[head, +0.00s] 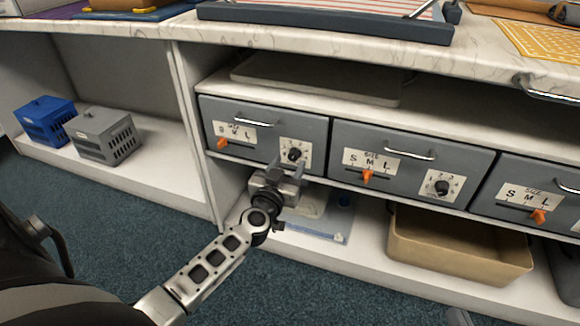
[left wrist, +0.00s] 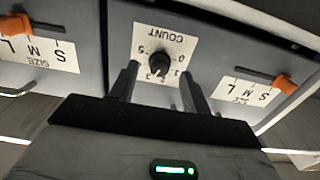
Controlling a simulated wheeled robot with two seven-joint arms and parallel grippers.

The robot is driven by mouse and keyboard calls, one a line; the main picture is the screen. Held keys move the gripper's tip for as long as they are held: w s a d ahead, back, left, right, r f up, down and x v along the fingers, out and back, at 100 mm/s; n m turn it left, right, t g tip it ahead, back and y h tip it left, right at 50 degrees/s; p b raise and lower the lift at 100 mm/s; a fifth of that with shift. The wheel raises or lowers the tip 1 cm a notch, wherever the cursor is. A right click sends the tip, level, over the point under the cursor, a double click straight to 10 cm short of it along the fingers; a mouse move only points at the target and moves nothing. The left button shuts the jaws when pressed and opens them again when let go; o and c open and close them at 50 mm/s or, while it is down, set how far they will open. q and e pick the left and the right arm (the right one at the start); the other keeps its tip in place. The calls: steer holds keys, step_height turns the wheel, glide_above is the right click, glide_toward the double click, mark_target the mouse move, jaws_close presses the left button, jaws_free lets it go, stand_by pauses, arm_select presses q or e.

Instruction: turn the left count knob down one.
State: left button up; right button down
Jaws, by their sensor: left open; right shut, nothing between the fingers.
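The left count knob (head: 294,154) is a black round knob on a white dial plate at the right of the leftmost grey drawer front (head: 262,135). In the left wrist view, upside down, the knob (left wrist: 158,66) sits under the word COUNT, with its light mark toward the digits near 2 and 3; the exact digit is unclear. My left gripper (head: 286,169) is open just in front of and below the knob. Its fingers (left wrist: 159,76) stand on either side of the knob in the wrist view; contact cannot be told.
The orange size slider (head: 222,143) is left of the knob. The middle drawer has another count knob (head: 441,188) and slider (head: 367,176). A tan bin (head: 460,245) and a blue-edged tray (head: 318,230) lie on the shelf below. The counter overhangs above.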

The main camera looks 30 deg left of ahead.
arm_select(q)
steer(key=shift+x, duration=0.8)
steer(key=shift+w, duration=0.1)
arm_select(e)
steer(key=shift+a+r, duration=0.1)
steer(key=shift+r, duration=0.1)
arm_select(q)
steer(key=shift+c, duration=0.3)
arm_select(e)
steer(key=shift+r, duration=0.1)
arm_select(q)
steer(key=c, duration=0.9)
